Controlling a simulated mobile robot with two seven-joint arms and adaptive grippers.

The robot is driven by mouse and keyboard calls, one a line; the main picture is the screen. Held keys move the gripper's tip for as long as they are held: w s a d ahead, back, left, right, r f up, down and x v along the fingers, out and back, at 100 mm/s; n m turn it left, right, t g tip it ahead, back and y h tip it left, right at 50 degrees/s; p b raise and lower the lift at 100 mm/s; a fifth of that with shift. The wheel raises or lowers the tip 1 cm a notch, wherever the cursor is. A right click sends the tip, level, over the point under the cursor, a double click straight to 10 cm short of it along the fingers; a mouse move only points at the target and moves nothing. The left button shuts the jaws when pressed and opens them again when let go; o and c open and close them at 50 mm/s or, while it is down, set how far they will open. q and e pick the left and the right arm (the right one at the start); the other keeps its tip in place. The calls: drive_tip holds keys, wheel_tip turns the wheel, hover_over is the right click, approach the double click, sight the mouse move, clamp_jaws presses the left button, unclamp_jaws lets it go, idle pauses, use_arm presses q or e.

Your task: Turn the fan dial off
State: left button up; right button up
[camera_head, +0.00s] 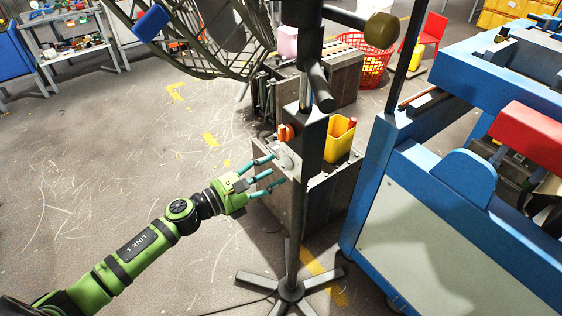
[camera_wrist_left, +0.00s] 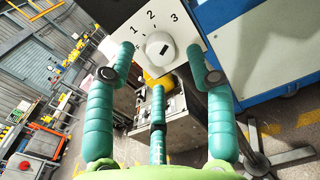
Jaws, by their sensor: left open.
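The fan's round dial (camera_wrist_left: 160,50) is pale grey with a small dark mark, on a white panel (camera_wrist_left: 117,38) printed 1, 2 and 3. I cannot tell which setting it points to. In the head view the dial (camera_head: 284,160) is on the side of the control box on the fan's dark pole (camera_head: 298,215). My left gripper (camera_head: 268,174) is open, its teal fingers pointing at the dial. In the left wrist view its fingertips (camera_wrist_left: 161,57) lie left, right and below the dial; contact is not clear. My right gripper is not in view.
The fan cage (camera_head: 215,35) is above at upper left. The star-shaped base (camera_head: 290,291) stands on the floor. A machine cabinet with a yellow bin (camera_head: 340,138) is behind the pole. A blue machine frame (camera_head: 440,175) is close on the right. Floor at left is clear.

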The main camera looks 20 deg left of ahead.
sight(281, 167)
use_arm(q)
drive_tip(key=shift+p+x, duration=0.45)
drive_tip(key=shift+x, duration=1.3)
drive_tip(key=shift+s, duration=0.1)
drive_tip(key=shift+c, duration=0.4)
